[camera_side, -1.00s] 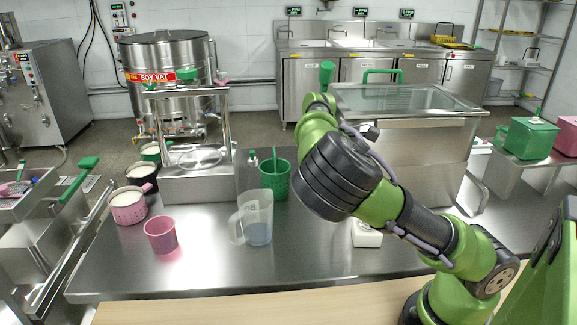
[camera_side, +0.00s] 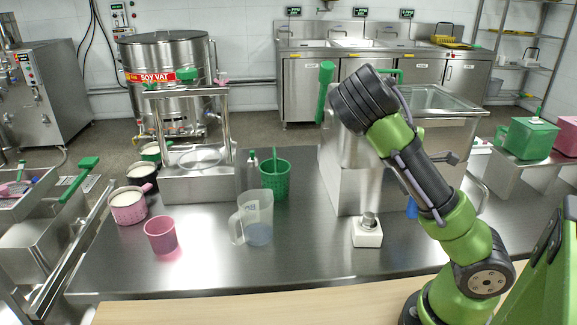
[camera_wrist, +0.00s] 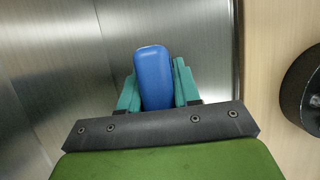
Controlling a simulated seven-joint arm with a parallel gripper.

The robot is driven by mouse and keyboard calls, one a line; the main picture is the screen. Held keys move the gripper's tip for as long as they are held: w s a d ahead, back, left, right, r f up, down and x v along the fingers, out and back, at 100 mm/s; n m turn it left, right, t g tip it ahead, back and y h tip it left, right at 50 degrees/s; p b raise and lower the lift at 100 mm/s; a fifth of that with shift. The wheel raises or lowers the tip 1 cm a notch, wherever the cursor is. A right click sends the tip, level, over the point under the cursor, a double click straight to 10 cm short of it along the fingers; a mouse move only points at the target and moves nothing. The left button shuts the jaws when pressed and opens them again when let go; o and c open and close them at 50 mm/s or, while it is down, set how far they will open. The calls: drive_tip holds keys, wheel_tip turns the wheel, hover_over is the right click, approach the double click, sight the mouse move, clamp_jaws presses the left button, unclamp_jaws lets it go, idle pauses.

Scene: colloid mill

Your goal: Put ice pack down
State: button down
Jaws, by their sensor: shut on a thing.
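The ice pack (camera_wrist: 153,72) is a blue, rounded block in the wrist view. My gripper (camera_wrist: 156,88) has its two teal fingers on either side of it and is shut on it. In the side view a small blue patch of the ice pack (camera_side: 411,208) shows beside my arm, low over the right part of the steel table (camera_side: 310,268). My arm hides most of the gripper there. Steel lies under the pack in the wrist view; I cannot tell whether the pack touches it.
The table's front strip looks clear.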

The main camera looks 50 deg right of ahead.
drive_tip(key=shift+f, duration=2.95)
drive_tip(key=shift+f, duration=0.15)
drive_tip(key=c, duration=0.8)
unclamp_jaws()
drive_tip(key=v, duration=1.2)
